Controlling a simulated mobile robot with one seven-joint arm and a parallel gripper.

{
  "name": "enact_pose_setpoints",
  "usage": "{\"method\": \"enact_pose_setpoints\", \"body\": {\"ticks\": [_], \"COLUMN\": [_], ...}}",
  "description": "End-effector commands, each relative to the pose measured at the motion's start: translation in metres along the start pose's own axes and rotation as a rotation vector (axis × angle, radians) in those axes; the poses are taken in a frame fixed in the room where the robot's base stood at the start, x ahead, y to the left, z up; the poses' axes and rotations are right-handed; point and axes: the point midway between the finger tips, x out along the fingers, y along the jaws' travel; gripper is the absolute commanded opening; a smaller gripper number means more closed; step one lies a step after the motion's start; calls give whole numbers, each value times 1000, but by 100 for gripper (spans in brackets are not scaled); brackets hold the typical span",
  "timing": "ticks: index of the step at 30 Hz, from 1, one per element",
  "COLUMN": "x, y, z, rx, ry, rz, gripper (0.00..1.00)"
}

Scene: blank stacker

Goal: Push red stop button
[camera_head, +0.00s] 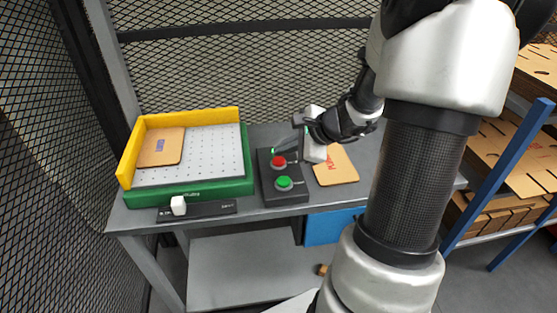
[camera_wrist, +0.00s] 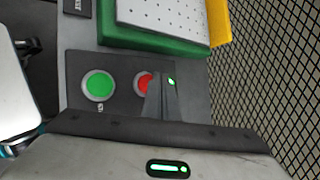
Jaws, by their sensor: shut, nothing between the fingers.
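The red stop button (camera_head: 278,161) sits on a dark control box on the bench, behind the green button (camera_head: 284,183). In the wrist view the red button (camera_wrist: 144,82) is partly hidden by my gripper's fingers, and the green button (camera_wrist: 99,86) is in full view beside it. My gripper (camera_head: 275,151) is shut and empty, its fingertips close to the red button. In the wrist view the closed fingers (camera_wrist: 168,82) lie over the right part of the red button. I cannot tell whether they touch it. A small green light shows by the fingertips.
A green and yellow tray (camera_head: 205,190) with a white perforated plate stands left of the box, holding a wooden blank (camera_head: 160,148). Another blank (camera_head: 338,170) lies right of the box. A slider with a white knob (camera_head: 178,205) is at the bench front. Mesh fencing stands behind and left.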

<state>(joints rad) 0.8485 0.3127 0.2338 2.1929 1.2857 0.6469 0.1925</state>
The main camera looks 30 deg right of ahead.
Motion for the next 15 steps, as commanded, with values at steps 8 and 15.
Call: {"method": "enact_pose_setpoints", "body": {"ticks": [8, 15], "x": [6, 5], "y": [4, 3], "z": [-4, -3], "rx": [-1, -1], "ry": [0, 0], "rz": [0, 0], "gripper": [0, 0]}}
